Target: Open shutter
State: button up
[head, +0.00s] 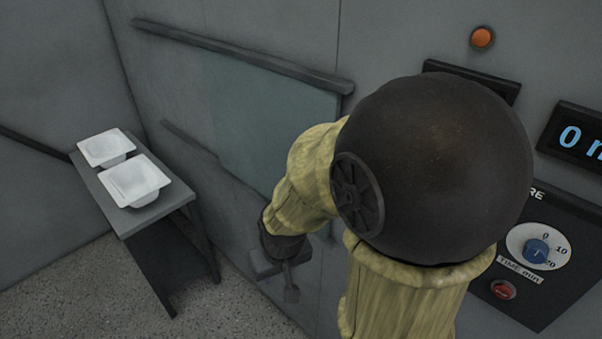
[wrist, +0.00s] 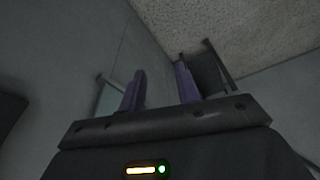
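The shutter (head: 265,120) looks like a flat grey-green panel on the grey wall, set below a long dark upper rail (head: 240,55). A lower rail (head: 190,142) runs along its bottom left. My arm hides the panel's lower right part, and I cannot make out a handle. My gripper (head: 280,284) hangs below the panel, apart from it, pointing down. In the wrist view its two purple fingers (wrist: 160,90) stand apart with nothing between them. A piece of a greenish panel (wrist: 109,97) shows beside the left finger there.
A grey table (head: 125,215) at left holds two white tub shells, one behind (head: 106,148) and one in front (head: 134,182). A control panel with a blue dial (head: 537,251) and red button (head: 503,290) is at right. An orange lamp (head: 482,38) is above. Floor between table and wall looks clear.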

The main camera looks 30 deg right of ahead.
jog(key=w+a+m+t+h+p, duration=0.1)
jog(key=w+a+m+t, duration=0.15)
jog(key=w, duration=0.45)
jog(key=w+a+m+t+h, duration=0.1)
jog(key=w+a+m+t, duration=0.2)
jog(key=w, duration=0.4)
jog(key=s+d+r+m+t+h+p, duration=0.1)
jog(key=s+d+r+m+h, duration=0.4)
jog(key=h, duration=0.8)
notch_tip(320, 180, up, 2)
jog(key=shift+r+m+p, duration=0.1)
jog(key=shift+m+p, duration=0.25)
jog(key=shift+m, duration=0.3)
jog(key=p+x, duration=0.4)
jog(key=x, duration=1.3)
jog(key=shift+d+r, duration=0.2)
jog(key=shift+r, duration=0.1)
jog(key=shift+w, duration=0.15)
